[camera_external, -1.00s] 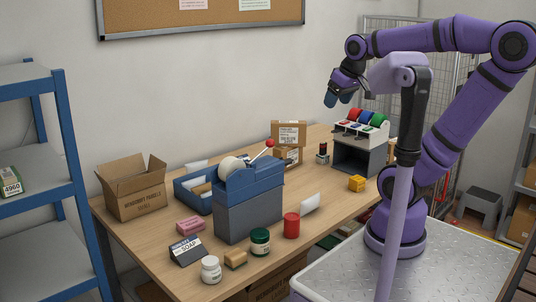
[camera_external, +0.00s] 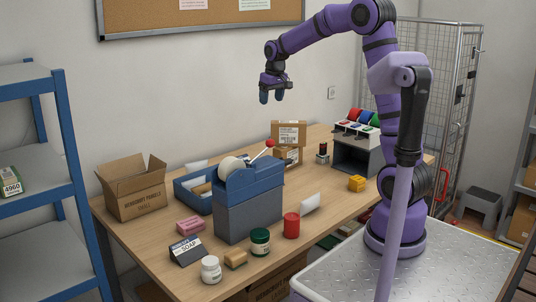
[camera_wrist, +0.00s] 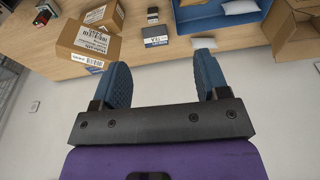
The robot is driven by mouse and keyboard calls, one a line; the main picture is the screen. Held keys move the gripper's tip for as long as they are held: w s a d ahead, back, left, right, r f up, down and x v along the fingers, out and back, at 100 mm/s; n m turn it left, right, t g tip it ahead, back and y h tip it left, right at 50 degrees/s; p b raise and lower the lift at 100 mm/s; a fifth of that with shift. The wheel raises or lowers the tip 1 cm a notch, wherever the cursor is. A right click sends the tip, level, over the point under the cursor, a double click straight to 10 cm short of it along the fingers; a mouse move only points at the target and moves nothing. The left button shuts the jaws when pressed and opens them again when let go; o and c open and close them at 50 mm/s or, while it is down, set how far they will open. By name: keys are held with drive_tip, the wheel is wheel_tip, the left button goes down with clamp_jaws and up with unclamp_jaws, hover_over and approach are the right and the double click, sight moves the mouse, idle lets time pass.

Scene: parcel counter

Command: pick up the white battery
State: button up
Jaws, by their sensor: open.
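I cannot make out a white battery for certain in either view. My gripper (camera_external: 271,97) is open and empty, high above the back of the table near the wall, with its fingers pointing down. In the wrist view its two blue fingers (camera_wrist: 162,62) stand apart with nothing between them. Beyond the fingertips lie a small dark box with a pale label (camera_wrist: 155,36) and a tiny dark-and-grey item (camera_wrist: 153,15), too small to identify. A white jar (camera_external: 210,269) stands at the table's front edge.
Stacked cardboard boxes (camera_external: 289,134) stand below and right of my gripper. The air around my gripper is clear.

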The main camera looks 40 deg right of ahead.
drive_tip(key=w+d+f, duration=0.1)
drive_tip(key=w+f, duration=0.4)
drive_tip(key=f, duration=0.3)
drive_tip(key=w+d+f+g, duration=0.1)
drive_tip(key=w+d+f, duration=0.1)
drive_tip(key=w+f, duration=0.4)
drive_tip(key=w+d+f+g, duration=0.1)
drive_tip(key=w+d+f, duration=0.1)
drive_tip(key=w+f, duration=0.4)
wheel_tip(320, 180, down, 4)
drive_tip(key=shift+w+d+f+m, duration=0.1)
drive_tip(key=shift+d+f+m, duration=0.05)
drive_tip(key=shift+m, duration=0.15)
drive_tip(key=shift+w+d+f, duration=0.1)
drive_tip(key=shift+f, duration=0.55)
wheel_tip(320, 180, down, 5)
drive_tip(key=shift+s+f, duration=0.15)
drive_tip(key=shift+f, duration=1.2)
drive_tip(key=shift+s+f, duration=0.1)
drive_tip(key=shift+f, duration=1.2)
drive_tip(key=c, duration=1.1)
